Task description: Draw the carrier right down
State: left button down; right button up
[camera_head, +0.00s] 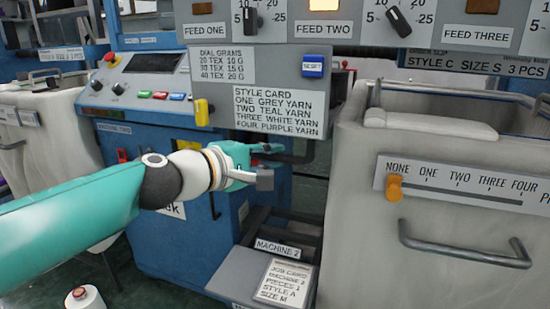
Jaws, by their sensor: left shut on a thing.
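My left gripper (268,164) reaches in from the left, below the style card (281,112), in front of the blue machine. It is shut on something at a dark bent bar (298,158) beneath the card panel. The teal finger and grey fingertip hide most of what is held. I cannot tell for sure which part is the carrier; the dark bar beside the fingers may belong to it. Below the gripper is a grey box labelled Machine 2 (277,249), with a job card (284,283) on it. My right gripper is not in view.
A pale bin (450,240) with a dark handle (465,252) and an orange slider (394,188) stands close on the right. The panel with a yellow handle (202,112) hangs above my forearm. A white yarn cone (85,298) stands at the lower left.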

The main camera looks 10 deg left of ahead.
pick_arm(q)
jog(key=c, duration=1.2)
grip_release()
jog(key=shift+f, duration=0.55)
jog(key=shift+o, duration=0.3)
jog(key=shift+r, duration=0.15)
jog(key=shift+s+r, duration=0.1)
jog(key=shift+s+a, duration=0.15)
jog(key=shift+s, duration=0.05)
jog(key=v, duration=1.1)
jog(key=shift+s+a, duration=0.1)
jog(key=shift+s, duration=0.05)
